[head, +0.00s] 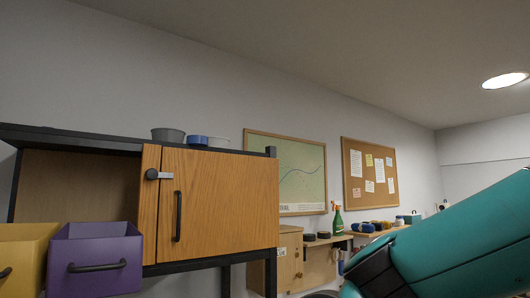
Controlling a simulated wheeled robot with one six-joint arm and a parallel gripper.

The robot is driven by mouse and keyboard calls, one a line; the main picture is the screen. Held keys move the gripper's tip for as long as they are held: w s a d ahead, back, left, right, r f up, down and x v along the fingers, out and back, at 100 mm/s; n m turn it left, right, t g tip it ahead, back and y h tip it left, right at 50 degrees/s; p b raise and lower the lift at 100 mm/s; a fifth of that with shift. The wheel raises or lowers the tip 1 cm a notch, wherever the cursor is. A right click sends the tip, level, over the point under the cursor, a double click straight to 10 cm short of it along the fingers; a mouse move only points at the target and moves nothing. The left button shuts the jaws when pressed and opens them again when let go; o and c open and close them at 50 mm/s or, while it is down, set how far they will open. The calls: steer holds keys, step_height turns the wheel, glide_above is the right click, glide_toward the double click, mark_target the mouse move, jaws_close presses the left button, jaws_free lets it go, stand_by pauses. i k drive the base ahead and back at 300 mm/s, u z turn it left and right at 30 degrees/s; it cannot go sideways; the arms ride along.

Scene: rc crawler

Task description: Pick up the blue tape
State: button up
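A short blue round object (197,141) that looks like a roll of tape sits on top of the wooden cabinet, between a grey bowl-like container (168,135) and a pale grey round object (219,142). A smaller blue item (367,228) lies on the far shelf at the right; it is too small to tell what it is. My teal arm crosses the lower right corner. My gripper is not in view.
The wooden cabinet (225,205) has a closed door and a dark frame. A purple bin (95,258) and a yellow bin (22,262) stand at the lower left. A green spray bottle (338,222) stands farther back. The air above the cabinet is clear.

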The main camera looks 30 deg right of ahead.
mark_target(195, 140)
steer(key=z, duration=0.5)
steer(key=i, duration=1.15)
steer(key=u, duration=0.1)
